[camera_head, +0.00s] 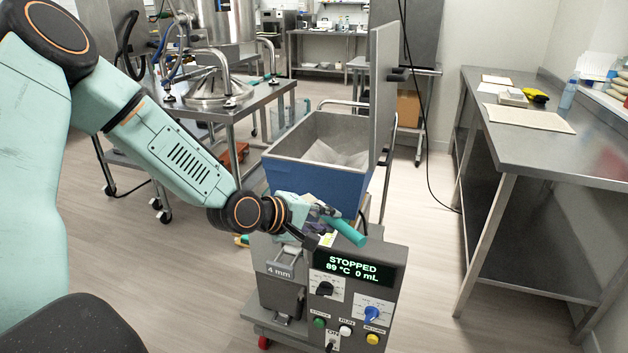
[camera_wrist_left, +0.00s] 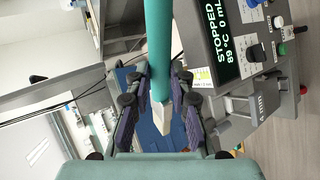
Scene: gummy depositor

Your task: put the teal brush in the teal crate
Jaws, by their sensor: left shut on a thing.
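The teal brush (camera_head: 346,230) is in my left gripper (camera_head: 319,224), in front of the blue hopper and above the machine's display. Its teal handle (camera_wrist_left: 159,45) runs between the two fingers of the left gripper (camera_wrist_left: 160,88) in the left wrist view, with a pale grey end below. The gripper is shut on it. A pale teal open container (camera_head: 290,113), perhaps the teal crate, shows small behind the hopper and is partly hidden. My right gripper is not in view.
The depositor (camera_head: 348,285) has a display reading STOPPED, 89 °C, 0 mL, with knobs and buttons. Its blue hopper (camera_head: 320,183) stands open with an upright grey lid (camera_head: 383,90). A steel table (camera_head: 225,112) holds a kettle at left. A steel bench (camera_head: 520,150) stands right.

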